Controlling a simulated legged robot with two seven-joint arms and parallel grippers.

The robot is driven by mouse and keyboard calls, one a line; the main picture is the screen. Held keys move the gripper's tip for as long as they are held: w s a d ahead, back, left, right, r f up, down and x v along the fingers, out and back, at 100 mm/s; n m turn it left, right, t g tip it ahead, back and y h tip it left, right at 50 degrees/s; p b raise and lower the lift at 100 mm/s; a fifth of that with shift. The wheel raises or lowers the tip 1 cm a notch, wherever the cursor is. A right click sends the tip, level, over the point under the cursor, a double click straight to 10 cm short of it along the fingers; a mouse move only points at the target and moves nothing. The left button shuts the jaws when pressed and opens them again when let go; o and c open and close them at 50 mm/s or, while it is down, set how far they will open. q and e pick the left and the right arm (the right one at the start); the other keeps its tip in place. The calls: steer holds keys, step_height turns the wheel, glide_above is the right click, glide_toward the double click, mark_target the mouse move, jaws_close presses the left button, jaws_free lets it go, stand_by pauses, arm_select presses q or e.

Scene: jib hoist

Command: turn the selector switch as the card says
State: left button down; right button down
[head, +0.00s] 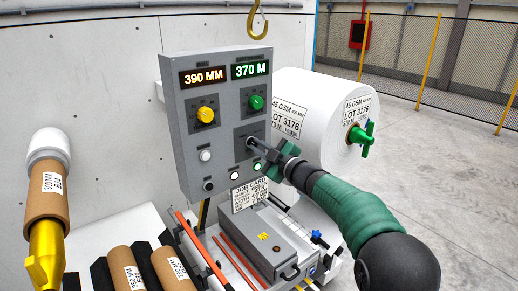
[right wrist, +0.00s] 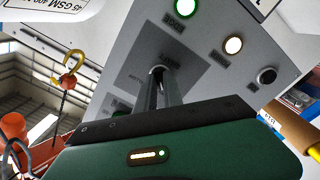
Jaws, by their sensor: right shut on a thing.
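The grey control panel (head: 222,138) faces me with displays reading 390 MM and 370 M. It carries a yellow knob (head: 206,114) and a green knob (head: 256,102). The selector switch (right wrist: 157,70) is on a darker square plate (right wrist: 190,68) low on the panel. My right gripper (head: 250,142) reaches it from the right and is shut on it; the fingers hide most of it, so I cannot tell its setting. The job card (head: 250,194) is below the panel, its small lines too small to read. My left gripper is not in view.
A white paper roll (head: 318,108) with a green handle (head: 362,138) stands right of the panel. A yellow hook (head: 258,20) hangs above. Lit green (head: 257,167) and white (head: 235,175) lamps are near my gripper. Cardboard cores (head: 175,268) lie at the lower left.

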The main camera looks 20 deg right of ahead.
steer(key=shift+f, duration=0.35)
steer(key=c, duration=1.6)
jaws_free()
steer(key=shift+w, duration=0.1)
steer(key=shift+o, duration=0.6)
steer(key=shift+r, duration=0.2)
steer(key=shift+w, duration=0.15)
steer(key=b+v, duration=0.4)
steer(key=v, duration=1.3)
steer(key=shift+w, duration=0.15)
